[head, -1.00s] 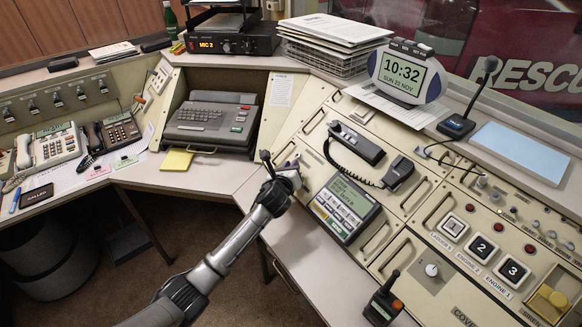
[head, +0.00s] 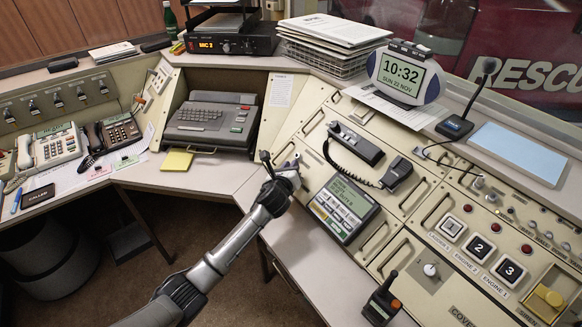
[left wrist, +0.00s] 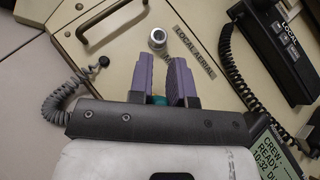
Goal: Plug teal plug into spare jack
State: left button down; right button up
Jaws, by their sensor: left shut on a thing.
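My left gripper (left wrist: 166,82) has purple fingers, shut on a small teal plug (left wrist: 158,100) in the left wrist view. The fingers hide most of the plug. A round metal jack (left wrist: 158,38) stands on the cream panel just beyond the fingertips, by a LOCAL AERIAL label (left wrist: 195,52). The plug and this jack look apart. I see no label reading spare. In the head view, my left gripper (head: 291,166) is low at the left edge of the slanted console, and the plug cannot be made out. My right gripper is not in view.
A grey coiled cord (left wrist: 58,100) runs from a black fitting on the panel past the gripper's left side. A handset (head: 356,144) with a coiled cord and a display terminal (head: 345,207) lie to the right. The grey desk (head: 205,172) to the left has free room.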

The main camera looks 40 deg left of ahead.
pick_arm(q)
jog(key=shift+w+f, duration=0.1)
jog(key=shift+f, duration=0.05)
dwell(0.4)
jog(key=shift+w+f, duration=0.15)
jog(key=shift+f, duration=0.05)
dwell(0.7)
jog(key=shift+r+p, duration=0.1)
jog(key=shift+p, duration=0.25)
dwell(0.4)
jog(key=shift+f, duration=0.45)
dwell(0.3)
jog(key=c, duration=1)
grip_release()
jog(key=shift+w+d+r, duration=0.1)
jog(key=shift+w, duration=0.05)
